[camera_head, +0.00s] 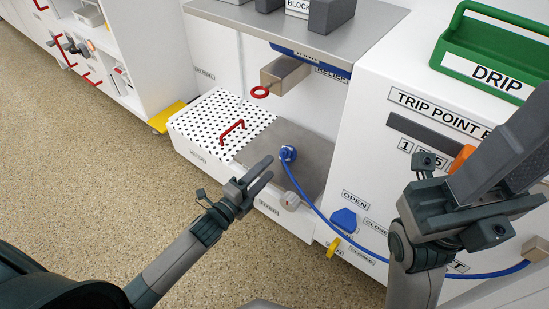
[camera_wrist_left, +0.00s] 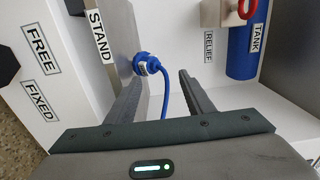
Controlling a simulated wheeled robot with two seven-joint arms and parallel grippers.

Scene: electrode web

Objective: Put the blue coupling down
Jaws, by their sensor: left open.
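The blue coupling (camera_head: 288,153) rests on the bare grey metal plate (camera_head: 262,140) of the stand. A blue hose (camera_head: 318,207) runs from it. In the left wrist view the coupling (camera_wrist_left: 146,64) shows beyond my fingertips, in the gap between them, with the hose curving down. My left gripper (camera_head: 267,169) is open and empty, just left of and below the coupling in the head view, apart from it. My right gripper (camera_head: 500,140) is at the right edge of the head view, and I cannot see its jaws clearly.
A white perforated plate with a red handle (camera_head: 232,129) lies left of the metal plate. A red ring (camera_head: 260,92) sticks out below the shelf. A blue knob (camera_head: 344,219) and a yellow lever (camera_head: 333,246) are on the front panel. A green drip tray (camera_head: 490,69) stands above.

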